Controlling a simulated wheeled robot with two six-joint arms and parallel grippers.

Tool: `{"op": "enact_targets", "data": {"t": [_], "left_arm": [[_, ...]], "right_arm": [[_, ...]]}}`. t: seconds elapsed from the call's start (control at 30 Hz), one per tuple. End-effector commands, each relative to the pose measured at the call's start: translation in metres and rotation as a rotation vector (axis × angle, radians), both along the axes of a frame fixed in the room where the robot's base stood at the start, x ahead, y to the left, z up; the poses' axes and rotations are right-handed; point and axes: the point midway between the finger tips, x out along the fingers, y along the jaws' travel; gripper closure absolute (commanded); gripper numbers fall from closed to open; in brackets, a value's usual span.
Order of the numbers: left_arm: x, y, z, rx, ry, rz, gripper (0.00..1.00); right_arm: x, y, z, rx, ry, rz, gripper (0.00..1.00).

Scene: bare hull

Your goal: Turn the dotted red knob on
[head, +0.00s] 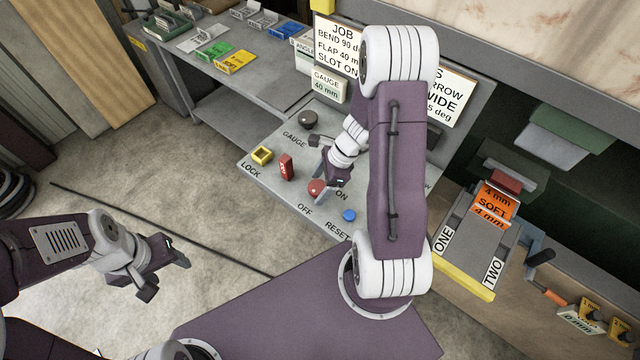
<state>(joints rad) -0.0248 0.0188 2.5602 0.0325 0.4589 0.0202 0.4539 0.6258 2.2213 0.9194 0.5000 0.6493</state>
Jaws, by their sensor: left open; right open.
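A round red knob (316,187) sits on the grey control panel (262,182) between the words ON and OFF; no dots can be made out on it at this size. My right gripper (319,170) is open, with one finger at the knob's edge and partly over it in the picture. I cannot tell whether they touch. A taller red block-shaped control (286,167) stands left of the knob, near LOCK. My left gripper (166,277) is open and empty over the floor at the lower left, away from the panel.
The panel also carries a yellow square piece (262,155), a black knob (308,119) near GAUGE and a blue button (349,215) near RESET. My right arm hides the panel's right part. A tray labelled ONE and TWO (468,250) stands at right. Floor at left is mostly clear.

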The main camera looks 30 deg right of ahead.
Motion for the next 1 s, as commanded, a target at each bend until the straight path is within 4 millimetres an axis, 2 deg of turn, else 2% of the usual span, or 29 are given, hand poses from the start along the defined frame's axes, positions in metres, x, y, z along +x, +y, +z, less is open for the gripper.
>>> {"op": "enact_targets", "data": {"t": [0.03,0.07,0.27,0.67,1.0], "left_arm": [[0.000,0.000,0.000,0.000,0.000,0.000,0.43],[0.000,0.000,0.000,0.000,0.000,0.000,0.43],[0.000,0.000,0.000,0.000,0.000,0.000,0.43],[0.000,0.000,0.008,0.000,0.000,0.000,0.43],[0.000,0.000,0.025,0.000,0.000,0.000,0.43]], "right_arm": [[0.000,0.000,0.000,0.000,0.000,0.000,0.29],[0.000,0.000,0.000,0.000,0.000,0.000,0.34],[0.000,0.000,0.001,0.000,-0.001,0.000,0.90],[0.002,-0.001,0.003,-0.001,-0.003,0.083,0.90],[0.004,-0.002,0.004,-0.003,-0.004,0.370,0.90]]}}
